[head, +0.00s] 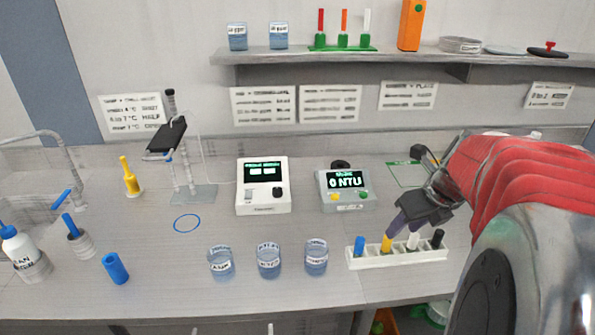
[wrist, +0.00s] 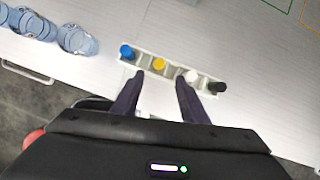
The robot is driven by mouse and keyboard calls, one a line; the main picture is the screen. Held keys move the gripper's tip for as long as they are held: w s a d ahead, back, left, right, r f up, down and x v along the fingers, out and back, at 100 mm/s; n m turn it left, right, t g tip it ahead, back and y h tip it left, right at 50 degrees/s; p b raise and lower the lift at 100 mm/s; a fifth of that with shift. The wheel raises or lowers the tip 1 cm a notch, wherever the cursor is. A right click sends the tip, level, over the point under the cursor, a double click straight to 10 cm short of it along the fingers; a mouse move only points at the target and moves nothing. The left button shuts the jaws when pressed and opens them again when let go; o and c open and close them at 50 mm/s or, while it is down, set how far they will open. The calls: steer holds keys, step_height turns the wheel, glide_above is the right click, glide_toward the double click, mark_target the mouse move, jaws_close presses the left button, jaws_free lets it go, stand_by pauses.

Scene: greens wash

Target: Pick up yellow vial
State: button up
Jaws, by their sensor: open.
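The yellow vial (head: 386,243) stands upright in a white rack (head: 401,260), second from the left. It also shows in the wrist view (wrist: 159,64), where only its round yellow top is seen. A blue vial (head: 359,245) is to its left; a white vial (head: 413,241) and a black vial (head: 438,238) are to its right. My gripper (wrist: 155,85) is open and empty. In the head view its dark fingers (head: 398,224) are just above the rack near the yellow and white vials. In the wrist view the fingertips are on the near side of the yellow vial, one to either side.
Several labelled beakers (head: 268,262) stand left of the rack. A turbidity meter (head: 346,189) and another white device (head: 263,186) stand behind. A shelf (head: 400,56) runs along the back wall. The bench between the beakers and rack is clear.

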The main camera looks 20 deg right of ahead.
mark_target(386, 244)
steer(key=shift+x, duration=1.15)
steer(key=shift+w+x, duration=0.15)
steer(key=shift+x, duration=1.15)
steer(key=shift+w+x, duration=0.2)
steer(key=shift+x, duration=1.1)
steer(key=shift+a+r, duration=0.1)
steer(key=shift+r, duration=0.1)
jaws_close()
